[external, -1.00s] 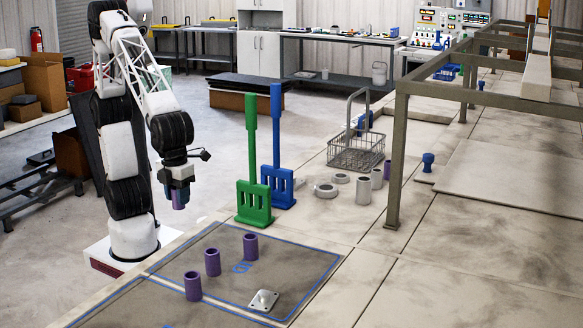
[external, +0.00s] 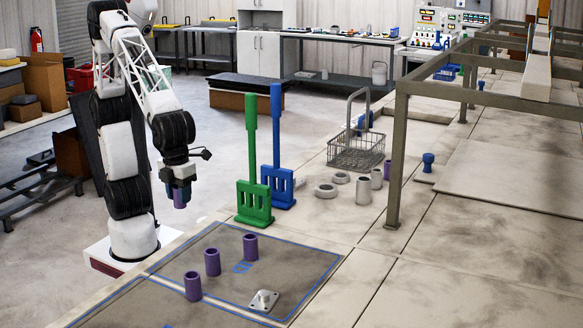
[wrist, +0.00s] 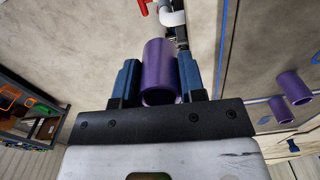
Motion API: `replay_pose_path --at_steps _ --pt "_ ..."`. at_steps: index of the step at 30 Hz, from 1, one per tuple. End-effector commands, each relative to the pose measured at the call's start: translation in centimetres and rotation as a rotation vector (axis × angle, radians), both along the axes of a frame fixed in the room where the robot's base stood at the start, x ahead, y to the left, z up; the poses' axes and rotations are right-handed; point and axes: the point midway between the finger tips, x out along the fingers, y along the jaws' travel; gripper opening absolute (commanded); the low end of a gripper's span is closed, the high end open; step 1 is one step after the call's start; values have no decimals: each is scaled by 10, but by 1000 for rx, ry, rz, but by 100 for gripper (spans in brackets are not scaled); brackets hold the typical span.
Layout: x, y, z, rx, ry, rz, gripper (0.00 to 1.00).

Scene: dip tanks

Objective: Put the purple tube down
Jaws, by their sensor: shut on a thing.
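My gripper (external: 179,190) is shut on a purple tube (external: 179,199), which hangs upright below it, left of the table's edge in the external view. In the wrist view the purple tube (wrist: 160,72) sits between the two blue fingers of my gripper (wrist: 159,80). Several other purple tubes stand on the blue-outlined dark mat (external: 300,262), such as the nearest one (external: 193,286), a middle one (external: 213,262) and a farther one (external: 250,246). What lies directly under the held tube is partly hidden.
A small grey metal fixture (external: 263,301) lies on the mat. Green (external: 254,203) and blue (external: 277,186) upright racks with tall handles stand behind the mat. A wire basket (external: 356,152), grey rings and cylinders are beyond. The mat's right part is clear.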

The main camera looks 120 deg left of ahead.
Motion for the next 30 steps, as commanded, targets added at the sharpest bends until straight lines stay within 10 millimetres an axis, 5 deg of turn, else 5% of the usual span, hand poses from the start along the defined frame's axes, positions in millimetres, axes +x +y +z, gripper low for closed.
replay_pose_path --at_steps 11,30 --pt "21 43 0 0 0 115 13" --pt "55 156 1 0 0 405 13"
